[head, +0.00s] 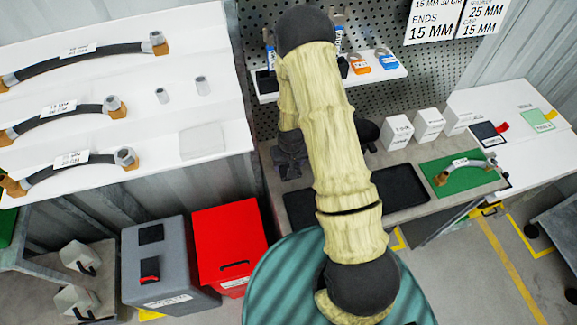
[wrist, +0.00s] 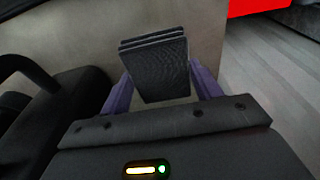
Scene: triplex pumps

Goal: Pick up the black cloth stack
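The black cloth stack (wrist: 155,70) shows in the wrist view as a dark, woven-looking block with several thin layers along its top edge. It sits between the two purple fingers of my gripper (wrist: 160,68), one at each side edge, and looks held by them. In the head view my gripper (head: 290,165) is a dark shape left of my arm, above the left end of the grey counter. I cannot make out the stack there.
Black trays (head: 403,186) lie on the counter (head: 395,160). White boxes (head: 398,132) and a green mat (head: 435,170) are to the right. A red bin (head: 228,240) and a grey bin (head: 165,265) stand below left. A pegboard shelf (head: 385,78) is behind.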

